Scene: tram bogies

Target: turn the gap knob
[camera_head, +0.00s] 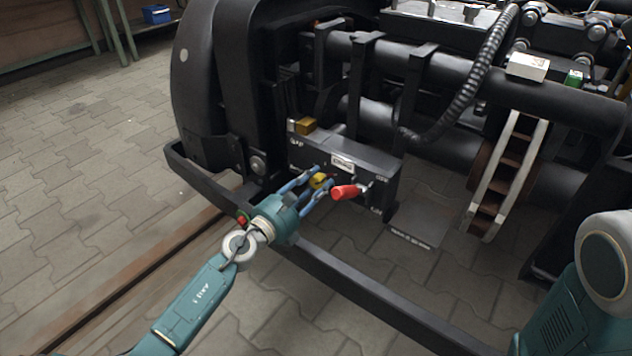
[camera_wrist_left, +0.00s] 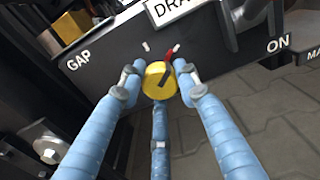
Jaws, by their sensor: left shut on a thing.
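The gap knob (camera_wrist_left: 160,82) is round and yellow with a dark pointer line; it sits on the front of a dark box (camera_head: 372,161) marked GAP and ON. In the left wrist view the pointer leans up and right, toward a red mark (camera_wrist_left: 172,52); a white mark (camera_wrist_left: 146,47) is to its left. My left gripper (camera_head: 318,183) has its blue fingers around the knob and is shut on it. The knob also shows between the fingers in the head view (camera_head: 318,181). My right gripper is out of the picture.
A red-handled lever (camera_head: 345,192) sticks out just right of the knob. A yellow block (camera_head: 304,126) sits on the box's top left. A black frame bar (camera_head: 345,277) runs below the box. A ribbed hose (camera_head: 470,95) hangs behind. Paved floor lies open at left.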

